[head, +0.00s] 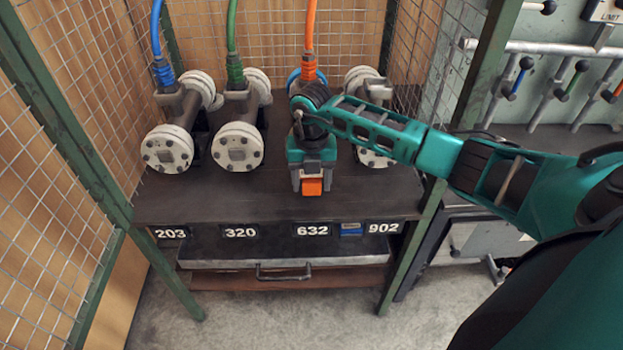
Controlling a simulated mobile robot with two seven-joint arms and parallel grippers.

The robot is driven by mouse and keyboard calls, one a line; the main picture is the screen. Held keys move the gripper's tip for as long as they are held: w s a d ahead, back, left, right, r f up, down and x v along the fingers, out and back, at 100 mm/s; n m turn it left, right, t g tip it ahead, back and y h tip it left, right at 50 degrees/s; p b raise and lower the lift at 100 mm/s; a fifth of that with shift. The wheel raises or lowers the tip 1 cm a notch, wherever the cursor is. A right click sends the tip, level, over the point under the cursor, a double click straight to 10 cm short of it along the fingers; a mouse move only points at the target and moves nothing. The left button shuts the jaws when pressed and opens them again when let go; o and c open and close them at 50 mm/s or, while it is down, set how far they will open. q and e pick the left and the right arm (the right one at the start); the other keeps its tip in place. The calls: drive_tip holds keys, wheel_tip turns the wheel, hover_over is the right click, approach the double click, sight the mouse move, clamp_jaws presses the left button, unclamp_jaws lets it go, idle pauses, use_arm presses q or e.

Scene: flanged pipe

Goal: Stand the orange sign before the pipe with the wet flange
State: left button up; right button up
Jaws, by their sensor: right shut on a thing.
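The orange sign (312,187) is between the fingers of my right gripper (312,172). It is near the front edge of the dark bench, above the label 632; I cannot tell whether it touches the bench. Flanged pipes stand in a row: one with a blue hose (167,148) behind label 203, one with a green hose (237,147) behind 320, and one at the right (372,159) behind 902, partly covered by my arm. The pipe with the orange hose (309,66) is mostly hidden behind my right gripper. No wetness is clear on the visible flanges. My left gripper is out of view.
The bench top (215,200) is clear along its front left. Wire mesh (60,120) and green posts (70,130) close the sides. A small blue item (351,230) is at the front edge between 632 and 902. A drawer handle (284,274) is below.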

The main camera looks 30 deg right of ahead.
drive_tip(key=shift+f+b, duration=0.3)
drive_tip(key=shift+f, duration=0.3)
drive_tip(key=o, duration=1.1)
drive_tip(key=shift+r, duration=0.1)
